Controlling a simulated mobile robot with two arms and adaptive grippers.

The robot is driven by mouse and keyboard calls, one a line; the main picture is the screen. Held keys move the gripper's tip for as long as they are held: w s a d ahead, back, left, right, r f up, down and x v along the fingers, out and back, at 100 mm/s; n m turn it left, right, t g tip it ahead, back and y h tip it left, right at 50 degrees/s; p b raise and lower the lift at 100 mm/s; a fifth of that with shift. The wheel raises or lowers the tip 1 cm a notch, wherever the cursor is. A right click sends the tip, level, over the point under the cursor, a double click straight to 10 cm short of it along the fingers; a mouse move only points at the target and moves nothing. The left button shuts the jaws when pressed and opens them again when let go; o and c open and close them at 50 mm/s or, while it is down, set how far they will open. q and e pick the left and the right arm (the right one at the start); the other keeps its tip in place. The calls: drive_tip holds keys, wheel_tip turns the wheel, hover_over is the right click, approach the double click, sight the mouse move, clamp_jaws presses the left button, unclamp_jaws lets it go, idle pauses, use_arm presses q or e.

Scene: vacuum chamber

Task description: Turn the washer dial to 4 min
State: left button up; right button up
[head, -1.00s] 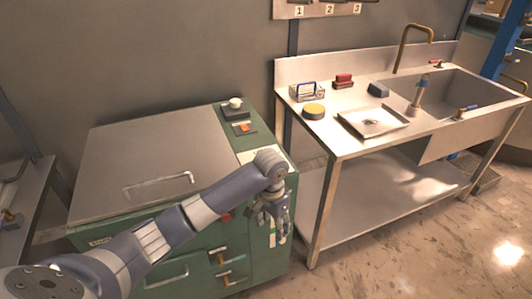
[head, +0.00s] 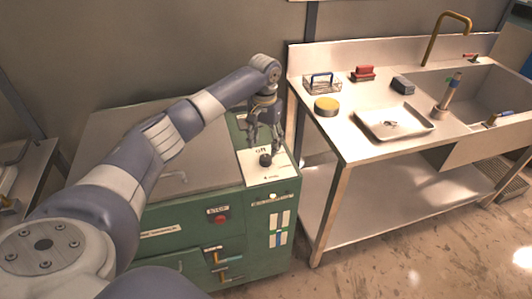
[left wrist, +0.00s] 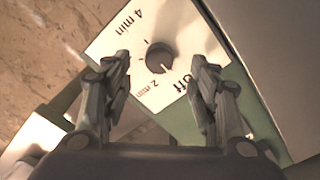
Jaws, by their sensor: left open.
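The washer dial (head: 265,160) is a small dark round knob on a white plate (head: 283,172) on top of the green washer (head: 180,228). In the left wrist view the dial (left wrist: 160,58) shows with the marks "Off", "2 min" and "4 min" around it. A light pointer line on the knob faces the side between "Off" and "2 min". My left gripper (head: 263,148) points down above the plate. In the left wrist view its open fingers (left wrist: 162,75) stand on either side of the dial, apart from it. My right gripper is not in view.
A steel sink table (head: 357,150) stands right of the washer, holding a tray (head: 420,133), a yellow-topped round tin (head: 326,105), a wire basket (head: 318,88) and brushes. A red stop button (head: 221,219) is on the washer's front.

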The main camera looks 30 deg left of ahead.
sight(266, 157)
use_arm(q)
wheel_tip(266, 157, down, 4)
drive_tip(key=shift+w+r, duration=0.15)
drive_tip(key=shift+r, duration=0.05)
wheel_tip(266, 157, down, 2)
drive_tip(key=shift+f+p, duration=0.2)
drive_tip(key=shift+p, duration=0.1)
drive_tip(key=shift+c, duration=1.1)
drive_tip(key=c, duration=0.9)
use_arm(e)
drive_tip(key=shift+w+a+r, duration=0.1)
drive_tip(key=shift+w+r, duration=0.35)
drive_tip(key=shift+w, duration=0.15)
